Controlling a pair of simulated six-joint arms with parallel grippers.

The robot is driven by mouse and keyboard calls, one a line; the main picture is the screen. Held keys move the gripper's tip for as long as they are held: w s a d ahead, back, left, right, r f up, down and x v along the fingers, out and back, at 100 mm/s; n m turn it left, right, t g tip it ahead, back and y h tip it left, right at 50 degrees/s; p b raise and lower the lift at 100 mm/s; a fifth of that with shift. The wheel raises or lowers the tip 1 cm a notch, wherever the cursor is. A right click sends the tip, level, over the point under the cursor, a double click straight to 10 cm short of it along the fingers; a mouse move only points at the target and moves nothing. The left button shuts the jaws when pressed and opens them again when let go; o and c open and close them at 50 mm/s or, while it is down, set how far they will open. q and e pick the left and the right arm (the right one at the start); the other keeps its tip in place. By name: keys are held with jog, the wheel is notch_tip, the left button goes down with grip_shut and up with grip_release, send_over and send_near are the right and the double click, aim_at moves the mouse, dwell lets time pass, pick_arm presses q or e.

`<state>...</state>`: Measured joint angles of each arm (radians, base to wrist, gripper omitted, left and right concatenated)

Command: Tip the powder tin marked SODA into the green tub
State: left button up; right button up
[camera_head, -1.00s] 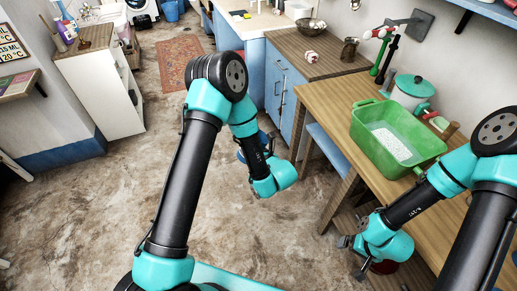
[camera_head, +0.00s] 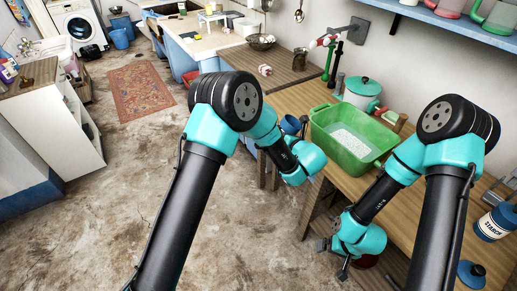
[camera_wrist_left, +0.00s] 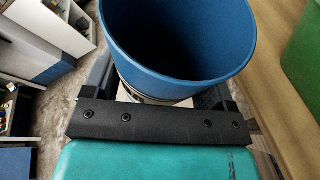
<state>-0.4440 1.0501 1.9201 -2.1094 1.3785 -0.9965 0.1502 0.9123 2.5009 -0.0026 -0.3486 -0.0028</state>
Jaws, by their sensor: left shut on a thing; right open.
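The green tub (camera_head: 338,152) stands on the wooden table with white stuff in its bottom; its green side shows in the left wrist view (camera_wrist_left: 304,60). My left gripper (camera_wrist_left: 168,98) is shut on an open blue tin (camera_wrist_left: 175,62), which hides its inside depth and contents from me. In the head view the tin (camera_head: 290,123) shows partly behind my left arm, just left of the tub. No SODA lettering shows on it. My right gripper (camera_head: 333,260) is open and empty, low by the table's front edge.
A blue-and-white tin marked STARCH (camera_head: 493,224) stands at the table's right, near a loose blue lid (camera_head: 471,272). A white pot with a teal lid (camera_head: 362,92) stands behind the tub. My right forearm crosses the table's front.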

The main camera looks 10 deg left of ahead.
pick_arm(q)
jog(key=d+r+m+h, duration=0.1)
jog(key=d+r, duration=0.3)
jog(key=d, duration=0.4)
jog(key=d+r+m+t+h, duration=0.1)
jog(key=d+r+m+h, duration=0.1)
jog(key=d+r, duration=0.3)
jog(key=d+h, duration=0.1)
jog(key=d, duration=0.3)
jog(key=shift+w+t, duration=0.3)
jog(key=shift+d+f+n+h, duration=0.2)
jog(key=shift+n+h, duration=0.25)
jog(key=shift+n, duration=0.15)
jog(key=shift+d+f+n+h, duration=0.1)
jog(key=shift+d+n+h, duration=0.05)
jog(key=shift+n+h, duration=0.4)
jog(key=shift+a, duration=0.15)
